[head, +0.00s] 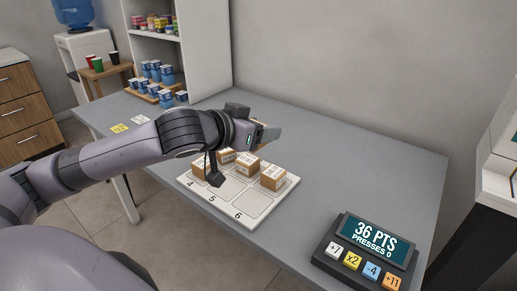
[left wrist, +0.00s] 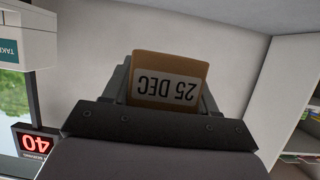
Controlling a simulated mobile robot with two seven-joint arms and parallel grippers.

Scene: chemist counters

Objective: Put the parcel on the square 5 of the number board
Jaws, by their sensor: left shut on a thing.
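The parcel (left wrist: 172,66) is a small brown box with a white "25 DEC" label, upside down in the left wrist view. My left gripper (head: 268,134) is shut on it, held in the air above the back of the number board (head: 277,204). In the head view the gripper mostly hides this parcel. Square 5 (head: 228,187) of the board looks bare and is partly covered by a dark part of my arm. Square 6 (head: 250,203) is bare. My right gripper is not in view.
Other brown parcels sit on the board, one near number 4 (head: 199,168) and several in the back row, such as the right one (head: 272,178). A points display with buttons (head: 364,252) stands at the right front. Blue-and-white boxes (head: 150,84) stand at the far left.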

